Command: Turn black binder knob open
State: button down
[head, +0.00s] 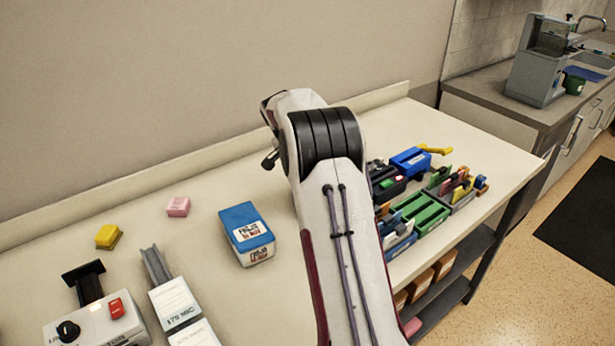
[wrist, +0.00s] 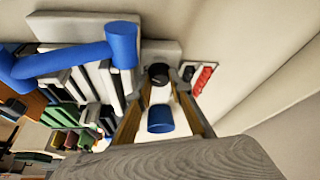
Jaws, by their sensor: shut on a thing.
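In the wrist view, the black knob (wrist: 158,73) sits on a pale grey-white body (wrist: 160,50). My gripper (wrist: 160,77) is shut on the knob, with one fingertip at each side of it. A blue cylinder (wrist: 160,121) shows between the fingers, closer to the camera; I cannot tell what it is attached to. A thick blue handle bar (wrist: 70,58) lies to the left of the knob. In the head view my arm hides the gripper and the held knob.
Black and red rocker switches (wrist: 203,80) sit right of the knob. In the head view, a white device with a black dial (head: 68,331), a blue-lidded box (head: 246,228), yellow block (head: 108,237) and pink block (head: 178,207) stand left; green trays (head: 422,212) stand right.

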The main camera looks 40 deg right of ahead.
jog(key=shift+m, duration=0.3)
jog(key=c, duration=2.1)
grip_release()
jog(key=shift+s+n, duration=0.1)
jog(key=shift+n, duration=0.7)
jog(key=shift+d+n+t+y, duration=0.1)
jog(key=shift+n+t+y, duration=0.2)
jog(key=shift+n+t, duration=0.75)
jog(key=shift+s+n+g+y, duration=0.1)
jog(key=shift+n+g+y, duration=0.2)
jog(key=shift+n, duration=0.85)
